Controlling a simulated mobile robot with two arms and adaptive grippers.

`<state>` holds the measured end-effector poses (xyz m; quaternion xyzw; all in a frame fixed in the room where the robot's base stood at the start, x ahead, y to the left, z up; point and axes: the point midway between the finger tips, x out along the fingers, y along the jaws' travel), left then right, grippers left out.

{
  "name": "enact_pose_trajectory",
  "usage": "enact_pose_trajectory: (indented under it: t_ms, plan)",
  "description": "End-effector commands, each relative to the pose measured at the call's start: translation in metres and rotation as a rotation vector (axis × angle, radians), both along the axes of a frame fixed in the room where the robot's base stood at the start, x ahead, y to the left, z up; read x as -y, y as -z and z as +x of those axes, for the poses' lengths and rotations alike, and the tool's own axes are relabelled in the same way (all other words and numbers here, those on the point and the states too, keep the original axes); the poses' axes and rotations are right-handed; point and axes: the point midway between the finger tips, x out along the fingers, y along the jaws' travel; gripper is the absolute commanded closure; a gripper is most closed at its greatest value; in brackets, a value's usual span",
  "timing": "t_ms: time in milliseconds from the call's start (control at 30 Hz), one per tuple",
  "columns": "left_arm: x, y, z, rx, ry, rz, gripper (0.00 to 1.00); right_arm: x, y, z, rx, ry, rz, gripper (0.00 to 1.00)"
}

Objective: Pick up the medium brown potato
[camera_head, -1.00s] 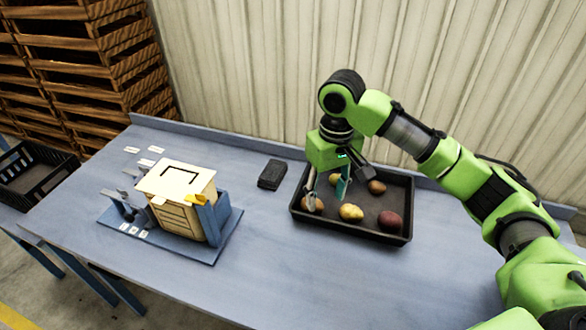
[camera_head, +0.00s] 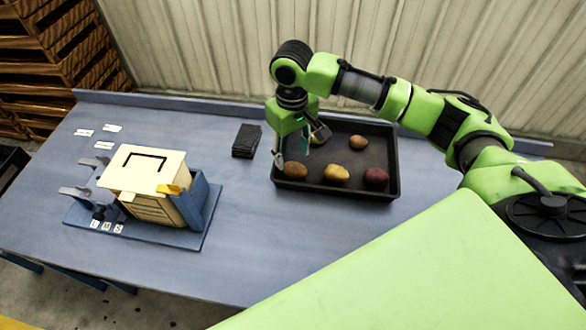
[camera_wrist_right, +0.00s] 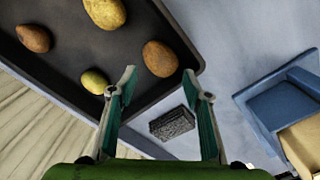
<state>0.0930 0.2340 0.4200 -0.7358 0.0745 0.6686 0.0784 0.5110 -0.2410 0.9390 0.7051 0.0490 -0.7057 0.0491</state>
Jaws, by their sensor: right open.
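The black tray (camera_head: 388,192) holds several potatoes. A brown potato (camera_head: 295,170) lies at its near left and also shows in the right wrist view (camera_wrist_right: 160,58). Another brown potato (camera_head: 358,142) lies towards the back and also shows in the right wrist view (camera_wrist_right: 34,38). I cannot tell which is the medium one. My right gripper (camera_head: 292,150) is above the tray's left side, open and empty, fingers pointing down. In the right wrist view, the left-hand brown potato shows just beyond the open fingertips (camera_wrist_right: 158,74). My left gripper is out of view.
A yellow potato (camera_head: 336,174), a dark red one (camera_head: 375,177) and a small yellow one (camera_wrist_right: 94,81) share the tray. A black block (camera_head: 246,140) lies left of it. A cream box (camera_head: 143,172) on a blue stand is farther left. The table front is clear.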

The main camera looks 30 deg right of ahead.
Motion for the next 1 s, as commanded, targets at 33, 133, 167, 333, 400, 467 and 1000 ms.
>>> enact_pose_trajectory:
  t_ms: [33, 133, 167, 333, 400, 467, 1000]
  plan:
    - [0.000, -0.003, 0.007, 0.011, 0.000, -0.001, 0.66, 0.000, 0.003, -0.001, -0.002, 0.000, 0.000, 0.55]
    - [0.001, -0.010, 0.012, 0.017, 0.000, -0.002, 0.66, 0.000, 0.016, -0.006, -0.006, 0.000, -0.001, 0.55]
    - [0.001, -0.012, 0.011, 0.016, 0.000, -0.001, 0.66, 0.000, 0.021, -0.007, -0.006, 0.000, -0.002, 0.55]
    - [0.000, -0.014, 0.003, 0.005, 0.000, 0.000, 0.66, 0.000, 0.045, -0.008, -0.003, 0.000, 0.000, 0.55]
    - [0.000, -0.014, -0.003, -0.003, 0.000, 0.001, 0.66, 0.000, 0.049, -0.008, -0.001, -0.001, 0.000, 0.55]
    - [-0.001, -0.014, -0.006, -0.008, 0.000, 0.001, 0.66, 0.000, 0.051, -0.008, 0.000, -0.001, -0.001, 0.55]
    - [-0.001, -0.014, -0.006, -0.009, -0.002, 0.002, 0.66, 0.000, 0.051, -0.007, 0.000, -0.001, 0.000, 0.83]
